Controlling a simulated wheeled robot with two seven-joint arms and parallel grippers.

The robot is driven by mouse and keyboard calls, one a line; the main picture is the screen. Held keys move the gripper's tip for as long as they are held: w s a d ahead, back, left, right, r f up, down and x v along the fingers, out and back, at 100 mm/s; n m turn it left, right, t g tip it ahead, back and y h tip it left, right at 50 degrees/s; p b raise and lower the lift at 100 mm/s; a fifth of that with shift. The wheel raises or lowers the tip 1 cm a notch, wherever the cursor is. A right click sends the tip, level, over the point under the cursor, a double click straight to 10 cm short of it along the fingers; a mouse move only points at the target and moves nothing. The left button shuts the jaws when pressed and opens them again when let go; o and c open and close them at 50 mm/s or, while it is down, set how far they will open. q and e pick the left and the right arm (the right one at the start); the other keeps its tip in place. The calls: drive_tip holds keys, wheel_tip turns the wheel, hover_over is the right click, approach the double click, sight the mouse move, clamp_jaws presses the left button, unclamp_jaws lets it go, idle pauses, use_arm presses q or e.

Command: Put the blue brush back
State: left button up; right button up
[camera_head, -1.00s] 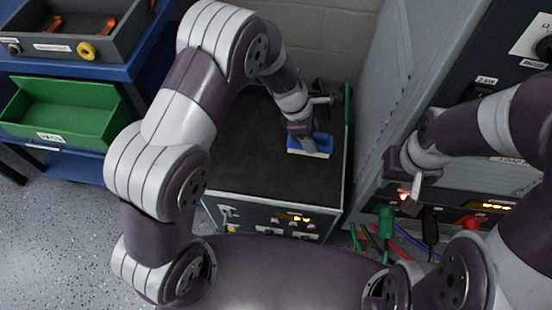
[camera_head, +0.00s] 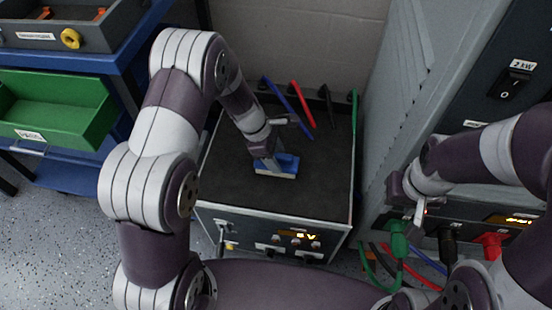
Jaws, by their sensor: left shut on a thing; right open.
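The blue brush (camera_head: 285,162), a blue block with a pale underside, is at the middle of the dark top of the low cabinet (camera_head: 225,185). My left gripper (camera_head: 268,160) is shut on it from above, and its fingers are partly hidden by the wrist. I cannot tell whether the brush touches the top. My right gripper (camera_head: 408,212) is open and empty at the tall grey cabinet's front, just above a green plug (camera_head: 398,240).
Blue, red, black and green leads (camera_head: 303,103) lie along the cabinet top's back and right edge. An open green bin (camera_head: 55,110) sits on the blue rack at left, below a grey tray (camera_head: 100,38). Black (camera_head: 447,240) and red (camera_head: 491,243) plugs line the tall cabinet.

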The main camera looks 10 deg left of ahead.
use_arm(q)
drive_tip(key=o, duration=1.1)
drive_tip(key=p+v, duration=0.6)
drive_tip(key=v, duration=0.6)
drive_tip(key=s+a+r+m+y, duration=0.2)
drive_tip(key=s+r+m, duration=0.2)
drive_tip(key=s+m, duration=0.3)
drive_tip(key=s+a+r+m+t+y, duration=0.1)
drive_tip(key=s+a+r+m+y, duration=0.1)
drive_tip(key=s+m, duration=0.6)
drive_tip(key=r+m, duration=0.1)
drive_tip(key=m, duration=0.2)
drive_tip(key=shift+s+a+r, duration=0.25)
drive_tip(key=shift+r, duration=0.15)
